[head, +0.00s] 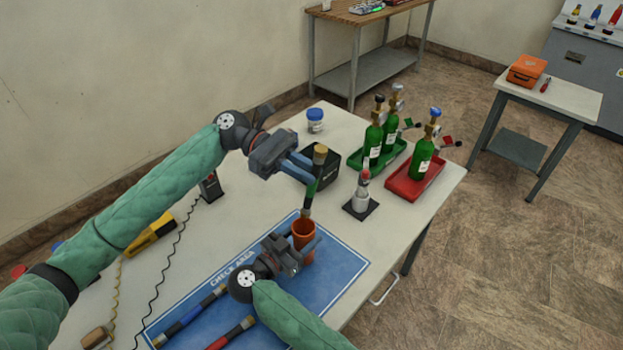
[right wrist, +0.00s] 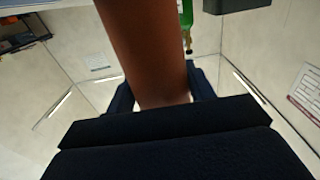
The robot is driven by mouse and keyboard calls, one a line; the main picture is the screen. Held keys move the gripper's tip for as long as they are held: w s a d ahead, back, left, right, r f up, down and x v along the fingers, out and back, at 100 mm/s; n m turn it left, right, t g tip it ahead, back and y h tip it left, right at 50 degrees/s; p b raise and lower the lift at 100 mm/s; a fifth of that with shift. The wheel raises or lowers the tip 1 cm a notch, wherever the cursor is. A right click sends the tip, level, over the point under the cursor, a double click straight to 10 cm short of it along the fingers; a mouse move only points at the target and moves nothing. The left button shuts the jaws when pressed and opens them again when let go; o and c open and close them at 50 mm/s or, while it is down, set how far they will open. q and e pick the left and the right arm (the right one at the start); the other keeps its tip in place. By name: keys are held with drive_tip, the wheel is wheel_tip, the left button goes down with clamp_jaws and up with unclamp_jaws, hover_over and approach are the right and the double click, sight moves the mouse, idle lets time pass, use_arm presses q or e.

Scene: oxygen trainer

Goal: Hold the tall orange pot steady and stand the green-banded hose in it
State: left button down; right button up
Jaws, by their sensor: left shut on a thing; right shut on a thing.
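The tall orange pot (head: 304,238) stands upright on the blue check-area mat (head: 338,264). My right gripper (head: 303,250) is shut on it from the side. In the right wrist view the pot (right wrist: 145,50) fills the space between the fingers. My left gripper (head: 312,170) is shut on the green-banded hose (head: 310,191) and holds it nearly upright, tilted a little, over the pot. Its tan upper end sticks out above the fingers. Its lower end is at the pot's mouth; I cannot tell whether it is just above or slightly inside the rim.
Two more hoses, one with blue (head: 184,319) and one with red (head: 235,332), lie on the mat. A small bottle (head: 361,191) on a dark pad, a black box (head: 322,165), and green (head: 386,156) and red (head: 412,189) trays with green cylinders stand behind. A yellow tool lies left.

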use_arm(q)
wheel_tip(320, 180, down, 15)
drive_tip(key=w+a+n+t+h, duration=0.1)
drive_tip(key=w+a+h, duration=0.1)
drive_tip(key=h, duration=0.1)
drive_tip(key=shift+a+r+n, duration=0.2)
drive_tip(key=shift+a+n, duration=0.15)
drive_tip(key=shift+n, duration=0.05)
idle(1.9)
drive_tip(key=shift+w, duration=0.1)
drive_tip(key=c, duration=1.3)
unclamp_jaws()
drive_tip(key=shift+f, duration=0.1)
drive_tip(key=v, duration=1.2)
use_arm(e)
drive_tip(key=o, duration=1.1)
drive_tip(key=shift+c, duration=0.2)
